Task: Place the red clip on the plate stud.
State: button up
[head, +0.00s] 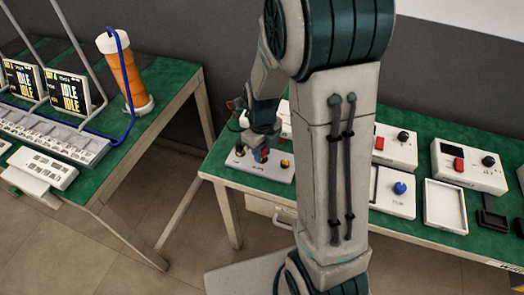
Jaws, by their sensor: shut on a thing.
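My gripper (262,155) is at the left end of the right-hand bench, low over a white plate (272,175). It is shut on a small red piece that looks like the red clip (265,151). The clip is mostly hidden by the fingers. A brass stud (284,163) stands on the plate to the right of the gripper. A dark stud (239,149) stands to its left. I cannot tell whether the clip touches a stud.
White boxes with knobs and red switches (395,148) stand along the green bench to the right. A white tray (445,207) and a blue-knobbed box (393,190) lie near the front edge. Left, another bench holds displays and an orange canister (124,70).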

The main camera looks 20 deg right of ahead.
jog(key=shift+f, duration=0.25)
jog(key=shift+f, duration=0.15)
jog(key=o, duration=1)
jog(key=shift+r, duration=0.2)
